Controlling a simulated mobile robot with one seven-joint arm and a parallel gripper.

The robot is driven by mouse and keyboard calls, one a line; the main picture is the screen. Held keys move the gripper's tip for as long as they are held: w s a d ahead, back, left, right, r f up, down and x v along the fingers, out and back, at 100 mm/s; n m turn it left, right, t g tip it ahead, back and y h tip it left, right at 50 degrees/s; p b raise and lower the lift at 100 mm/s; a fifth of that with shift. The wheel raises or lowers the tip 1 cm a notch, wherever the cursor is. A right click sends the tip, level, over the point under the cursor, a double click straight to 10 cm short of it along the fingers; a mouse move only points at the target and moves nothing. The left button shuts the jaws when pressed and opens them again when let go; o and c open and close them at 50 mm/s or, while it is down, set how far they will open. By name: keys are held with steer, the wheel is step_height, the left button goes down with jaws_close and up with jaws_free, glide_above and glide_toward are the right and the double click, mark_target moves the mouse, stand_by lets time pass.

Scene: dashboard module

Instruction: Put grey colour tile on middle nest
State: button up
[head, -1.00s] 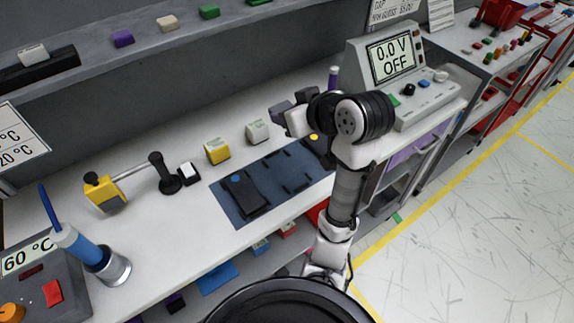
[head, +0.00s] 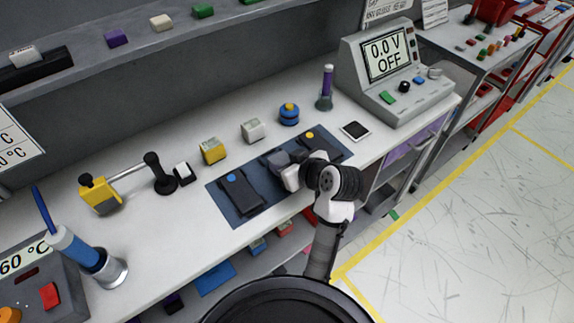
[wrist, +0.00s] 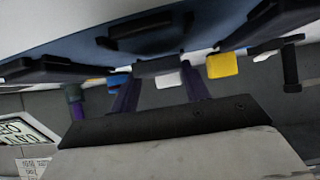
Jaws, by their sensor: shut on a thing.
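My gripper (head: 276,160) is over the middle of the blue mat (head: 222,206), shut on a dark grey tile (wrist: 160,67). In the wrist view the tile lies across my two purple fingers (wrist: 160,92), close to the mat. Whether it touches the mat I cannot tell. The middle nest's dark bracket (wrist: 147,30) shows beyond the tile in the wrist view. In the head view my gripper and arm largely hide this nest.
A dark piece with a blue dot (head: 240,192) lies on the mat's left; one with a yellow dot (head: 324,145) on its right. Behind stand a yellow block (head: 213,151), a white block (head: 252,131) and a blue round piece (head: 289,114). A meter (head: 395,75) stands right.

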steer(key=shift+f, duration=0.8)
steer(key=shift+f, duration=0.2)
steer(key=o, duration=1)
steer(key=shift+r, duration=0.2)
steer(key=b+v, duration=0.2)
steer(key=v, duration=1)
